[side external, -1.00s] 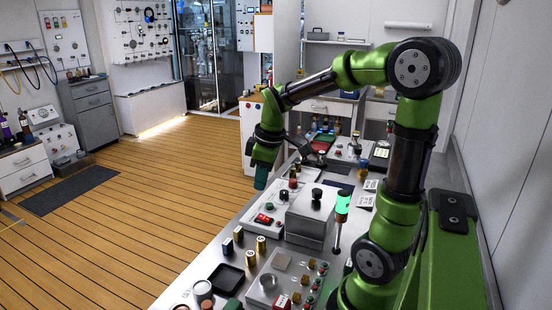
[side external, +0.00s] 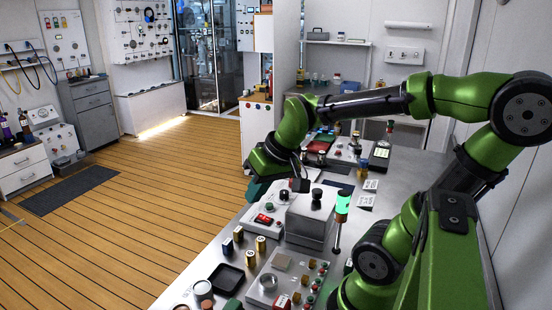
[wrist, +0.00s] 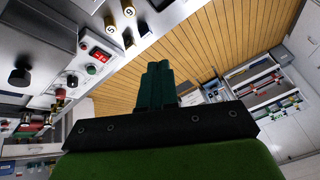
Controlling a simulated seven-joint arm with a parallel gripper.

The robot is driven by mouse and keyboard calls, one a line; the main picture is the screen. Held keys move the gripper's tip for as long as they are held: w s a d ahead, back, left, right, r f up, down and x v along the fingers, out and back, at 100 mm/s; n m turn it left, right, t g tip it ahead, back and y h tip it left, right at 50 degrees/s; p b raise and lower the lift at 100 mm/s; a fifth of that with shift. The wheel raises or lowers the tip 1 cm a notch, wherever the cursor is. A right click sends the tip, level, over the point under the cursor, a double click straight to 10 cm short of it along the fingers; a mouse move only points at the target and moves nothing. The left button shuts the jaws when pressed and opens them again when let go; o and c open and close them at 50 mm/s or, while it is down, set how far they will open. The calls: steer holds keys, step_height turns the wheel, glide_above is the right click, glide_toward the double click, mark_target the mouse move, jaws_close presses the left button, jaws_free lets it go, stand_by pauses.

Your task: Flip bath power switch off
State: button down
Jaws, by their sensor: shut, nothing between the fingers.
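A silver box with a black knob on its lid (side external: 308,222) stands on the bench, probably the bath. A front panel with a lit red display (side external: 263,218) is at its left; this display also shows in the wrist view (wrist: 97,57). Beside the display are a red button (wrist: 84,46) and a small round control (wrist: 72,80). I cannot tell which control is the bath power switch. My gripper (side external: 254,190) is at the bench's left edge, behind the display panel and clear of it. In the wrist view its dark green fingers (wrist: 160,68) are together, empty, pointing toward the floor.
Gold and dark blue numbered cylinders (side external: 250,244) and a black tray (side external: 227,279) stand nearer the camera. More instruments crowd the far bench.

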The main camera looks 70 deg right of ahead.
steer(key=w+d+f+n+g, duration=0.2)
steer(key=w+d+f+n, duration=0.1)
steer(key=d+n, duration=0.55)
steer(key=n+g, duration=0.1)
steer(key=n, duration=1.4)
glide_above(260, 217)
steer(key=s, duration=0.4)
steer(key=x, duration=1.5)
steer(key=shift+d, duration=0.25)
